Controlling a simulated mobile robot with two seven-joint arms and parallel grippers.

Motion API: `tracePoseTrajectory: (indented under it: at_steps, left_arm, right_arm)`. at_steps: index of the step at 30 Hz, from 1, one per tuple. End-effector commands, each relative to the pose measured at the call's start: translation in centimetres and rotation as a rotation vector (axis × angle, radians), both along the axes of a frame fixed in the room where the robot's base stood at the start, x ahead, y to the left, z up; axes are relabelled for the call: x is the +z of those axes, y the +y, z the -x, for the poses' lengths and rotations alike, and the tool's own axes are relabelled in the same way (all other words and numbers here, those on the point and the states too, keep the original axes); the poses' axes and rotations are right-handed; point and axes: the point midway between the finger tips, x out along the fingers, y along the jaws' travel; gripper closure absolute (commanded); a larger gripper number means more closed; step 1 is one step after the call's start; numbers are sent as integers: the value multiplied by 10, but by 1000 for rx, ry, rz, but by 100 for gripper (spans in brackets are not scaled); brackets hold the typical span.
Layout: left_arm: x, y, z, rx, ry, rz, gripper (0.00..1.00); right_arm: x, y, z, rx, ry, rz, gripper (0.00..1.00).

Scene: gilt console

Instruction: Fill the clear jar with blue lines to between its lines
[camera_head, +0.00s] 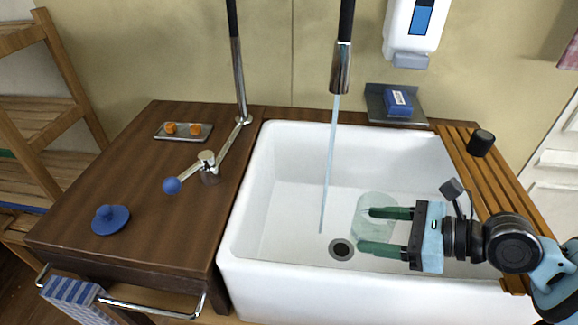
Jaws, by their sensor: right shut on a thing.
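The clear jar (374,203) is a pale greenish, see-through vessel inside the white sink (272,160). My right gripper (374,230) reaches in from the right, its two green fingers shut on the jar's sides. The jar's blue lines and any water level in it cannot be made out. A thin stream of water (330,160) runs from the black and chrome spout (341,68) into the sink. In the picture the stream passes to the left of the jar, apart from it. My left gripper is not in view.
The tap lever with a blue knob (172,185) lies over the wooden counter on the left. A blue lid (111,219) and a tray (160,131) with orange pieces are there too. The drain (341,249) is near the jar. A slatted board (476,165) lies right.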

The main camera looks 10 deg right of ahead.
Motion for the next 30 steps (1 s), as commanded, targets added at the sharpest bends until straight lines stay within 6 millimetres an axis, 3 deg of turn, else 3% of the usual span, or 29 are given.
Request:
tracePoseTrajectory:
  at_steps: [8, 14, 17, 26, 30]
  left_arm:
    - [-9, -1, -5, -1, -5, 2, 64]
    - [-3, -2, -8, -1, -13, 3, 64]
    - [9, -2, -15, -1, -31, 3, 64]
    - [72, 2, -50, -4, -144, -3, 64]
    - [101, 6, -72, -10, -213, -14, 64]
  right_arm:
    - [-11, -2, 5, -4, -5, 0, 73]
    - [-2, -2, 4, -5, -11, -2, 73]
    - [18, -2, 3, -3, -18, -2, 73]
    - [126, 7, 6, 15, -39, -3, 73]
    - [170, 23, 15, 56, -44, -6, 73]
